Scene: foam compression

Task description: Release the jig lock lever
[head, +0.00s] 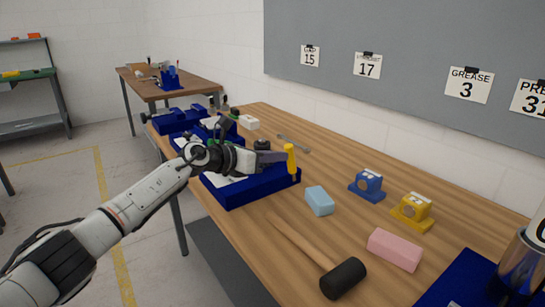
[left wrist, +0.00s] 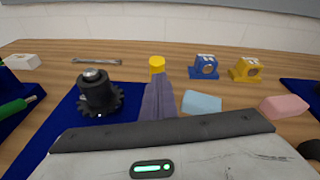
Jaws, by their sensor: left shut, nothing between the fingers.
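The lever with the yellow handle (head: 291,160) stands upright at the near right corner of the blue jig (head: 262,188) on the wooden bench. Its yellow top also shows in the left wrist view (left wrist: 157,65), just beyond my fingertips. My left gripper (head: 280,157) reaches over the jig from the left, with its fingers shut and empty. The fingertips are right beside the lever; I cannot tell whether they touch it. The closed fingers show in the left wrist view (left wrist: 159,97) and hide the lever's lower part there. My right gripper is out of view.
A black gear on a post (left wrist: 97,95) stands on the jig beside my gripper. Light blue (head: 319,201) and pink (head: 395,250) foam blocks, a mallet (head: 343,278), and blue (head: 368,185) and yellow (head: 412,211) bearing blocks lie to the right. A wrench (head: 294,143) lies behind.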

